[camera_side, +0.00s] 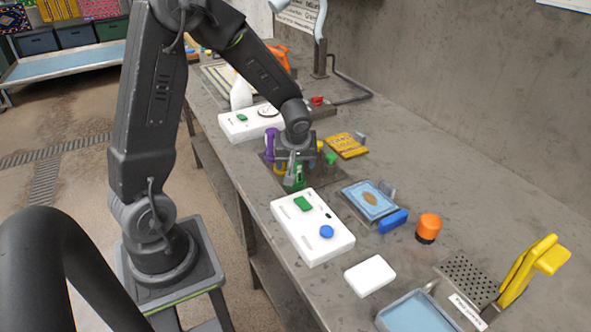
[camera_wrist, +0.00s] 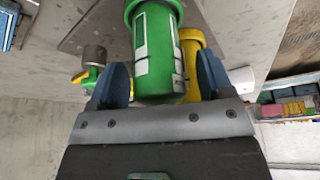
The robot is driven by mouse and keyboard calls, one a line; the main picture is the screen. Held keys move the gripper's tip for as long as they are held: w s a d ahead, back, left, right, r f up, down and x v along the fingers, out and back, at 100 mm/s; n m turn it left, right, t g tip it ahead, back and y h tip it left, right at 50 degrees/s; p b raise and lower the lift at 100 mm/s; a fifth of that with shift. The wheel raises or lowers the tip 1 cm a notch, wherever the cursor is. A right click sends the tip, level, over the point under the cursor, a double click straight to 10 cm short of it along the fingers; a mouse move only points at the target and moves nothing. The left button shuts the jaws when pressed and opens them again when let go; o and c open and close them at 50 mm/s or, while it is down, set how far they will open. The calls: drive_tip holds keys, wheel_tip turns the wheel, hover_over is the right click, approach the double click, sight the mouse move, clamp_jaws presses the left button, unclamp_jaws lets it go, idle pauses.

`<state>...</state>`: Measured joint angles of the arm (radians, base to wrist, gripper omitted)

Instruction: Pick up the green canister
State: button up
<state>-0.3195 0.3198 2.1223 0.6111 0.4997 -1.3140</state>
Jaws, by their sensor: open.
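The green canister (camera_wrist: 155,50) stands out in the wrist view, with white label patches on its side and a wider rim at its top end in the picture. My gripper (camera_wrist: 160,84) is open, with one blue-grey finger on each side of the canister's lower end in the picture. I cannot tell whether either finger touches it. In the side view the canister (camera_side: 299,181) shows small and partly hidden under my gripper (camera_side: 288,172), at the dark mat on the bench.
A yellow canister (camera_wrist: 191,60) is close behind the green one. A purple item (camera_side: 270,144) stands left of my gripper. A white box with green and blue parts (camera_side: 312,238) lies in front. A blue-framed rug sample (camera_side: 369,201) and an orange-capped jar (camera_side: 428,228) are to the right.

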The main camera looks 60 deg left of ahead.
drive_tip(key=shift+c, duration=0.2)
drive_tip(key=c, duration=1)
drive_tip(key=shift+r, duration=0.55)
drive_tip(key=r, duration=0.2)
drive_tip(key=a+r, duration=0.1)
drive_tip(key=shift+s+r, duration=0.35)
drive_tip(key=shift+s, duration=0.05)
drive_tip(key=s+a+r, duration=0.6)
drive_tip(key=s, duration=0.2)
drive_tip(key=shift+a, duration=0.25)
drive_tip(key=shift+s, duration=0.1)
